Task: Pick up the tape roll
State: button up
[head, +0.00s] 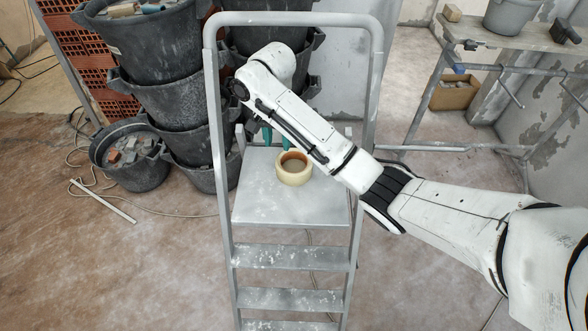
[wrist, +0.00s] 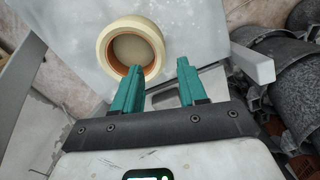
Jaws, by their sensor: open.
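The tape roll (head: 294,168) is cream outside with a brown core. It lies flat on the top platform (head: 260,208) of a grey stepladder. In the wrist view the tape roll (wrist: 104,42) sits at the upper left, with its hole facing the camera. My gripper (wrist: 158,68) has two teal fingers, apart, with nothing between them. The left fingertip overlaps the lower edge of the roll in the picture; I cannot tell if it touches. In the head view my gripper (head: 277,138) is partly hidden behind my arm, just behind the roll at the platform's back.
The ladder's grey rail (head: 212,130) frames the platform. Stacked black buckets (head: 160,62) stand behind it at the left, with a rubble-filled bucket (head: 128,158). A workbench (head: 515,32) stands at the right. The front of the platform is clear.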

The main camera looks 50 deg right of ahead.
aim_at(279, 158)
notch_tip(279, 158, down, 4)
jog(key=shift+r+b, duration=0.25)
jog(key=shift+b, duration=0.5)
jog(key=shift+f+p, duration=0.5)
jog(key=shift+f, duration=2)
jog(key=shift+c, duration=0.4)
grip_shut()
